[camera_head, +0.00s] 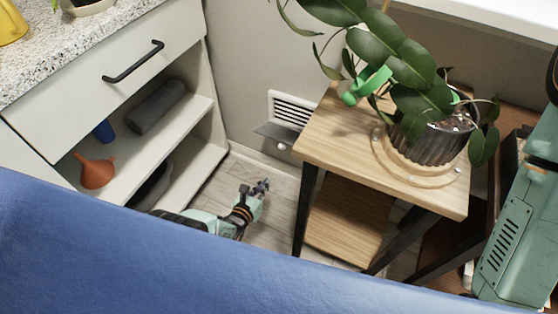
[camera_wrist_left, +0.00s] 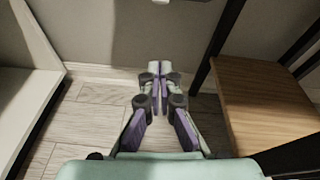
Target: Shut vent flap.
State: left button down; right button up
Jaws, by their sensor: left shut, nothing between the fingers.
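The wall vent (camera_head: 292,110) is a white slatted grille low on the grey wall, between the cabinet and the wooden plant stand. Its flap (camera_head: 272,132) is open, a dark plate sticking out below the slats with a small pale knob (camera_head: 281,147) at its edge. My left gripper (camera_head: 263,186) is over the floor, below and in front of the flap, apart from it. In the left wrist view its fingers (camera_wrist_left: 159,68) are together and empty, pointing at the wall base. A small pale piece (camera_wrist_left: 160,2) shows at the top edge there, perhaps the knob. My right gripper is not in view.
The wooden stand (camera_head: 320,150) on the right holds a potted plant (camera_head: 435,138) with overhanging leaves. The white cabinet (camera_head: 190,50) on the left has open shelves with an orange funnel (camera_head: 96,172) and a grey roll (camera_head: 157,107). The floor (camera_head: 275,215) between them is clear.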

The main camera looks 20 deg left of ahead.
aim_at(287, 140)
pick_arm(q)
jog(key=w+d+r+b, duration=0.1)
jog(key=w+d+b, duration=0.1)
jog(key=w+b, duration=0.4)
jog(key=w, duration=0.5)
jog(key=shift+w+r+m+b, duration=0.25)
jog(key=shift+w+m+b, duration=0.05)
jog(key=shift+m, duration=0.1)
jog(key=shift+w+r, duration=0.1)
dwell(0.6)
